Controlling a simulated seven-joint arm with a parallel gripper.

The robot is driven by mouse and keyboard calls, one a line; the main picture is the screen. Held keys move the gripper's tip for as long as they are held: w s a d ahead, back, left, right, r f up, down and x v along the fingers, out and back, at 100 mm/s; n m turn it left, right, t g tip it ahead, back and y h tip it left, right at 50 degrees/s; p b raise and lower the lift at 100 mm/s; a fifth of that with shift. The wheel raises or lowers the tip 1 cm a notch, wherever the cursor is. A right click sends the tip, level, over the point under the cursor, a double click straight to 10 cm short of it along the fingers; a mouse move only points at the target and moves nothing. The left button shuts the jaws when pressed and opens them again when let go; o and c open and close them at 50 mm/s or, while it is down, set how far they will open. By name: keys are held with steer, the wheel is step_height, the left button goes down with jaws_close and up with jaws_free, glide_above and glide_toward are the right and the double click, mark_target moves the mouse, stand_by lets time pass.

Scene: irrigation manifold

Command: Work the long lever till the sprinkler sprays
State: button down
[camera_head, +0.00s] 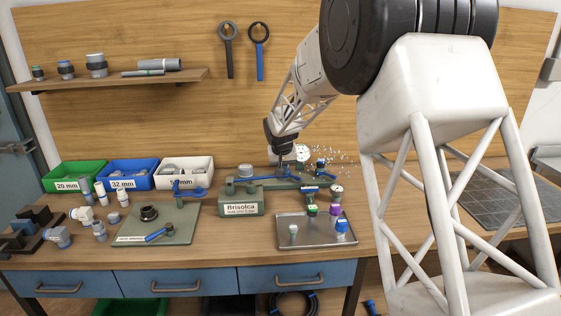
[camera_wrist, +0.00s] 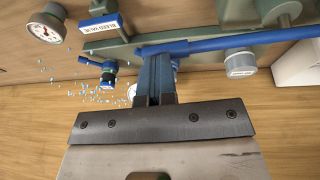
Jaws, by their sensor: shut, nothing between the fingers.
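The long blue lever (camera_wrist: 215,44) lies across the wrist view above the green manifold pipe; it also shows in the head view (camera_head: 262,179). My gripper (camera_wrist: 154,62) is shut and empty. Its fingertips are right by the lever near its left end; whether they touch it I cannot tell. In the head view my gripper (camera_head: 283,167) points down at the back of the manifold. The blue and black sprinkler head (camera_wrist: 109,73) is left of the fingers, with pale blue droplets around it. In the head view, droplets fan out above and beside the sprinkler (camera_head: 320,164).
A pressure gauge (camera_wrist: 45,27), a blue part labelled bleed valve (camera_wrist: 100,23) and a grey cap (camera_wrist: 241,63) are close to my gripper. The Brisolca block (camera_head: 240,207) stands in front, with a metal tray (camera_head: 280,241) of small fittings to its right.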

steer(key=shift+d+f, duration=0.15)
steer(key=shift+f, duration=0.7)
steer(key=shift+d+f, duration=0.15)
steer(key=shift+f, duration=0.7)
steer(key=shift+s+f, duration=0.1)
steer(key=shift+r, duration=0.55)
step_height(320, 180, up, 13)
steer(key=s+d, duration=0.2)
steer(key=shift+s, duration=0.35)
steer(key=shift+d, duration=0.1)
steer(key=shift+r, duration=0.1)
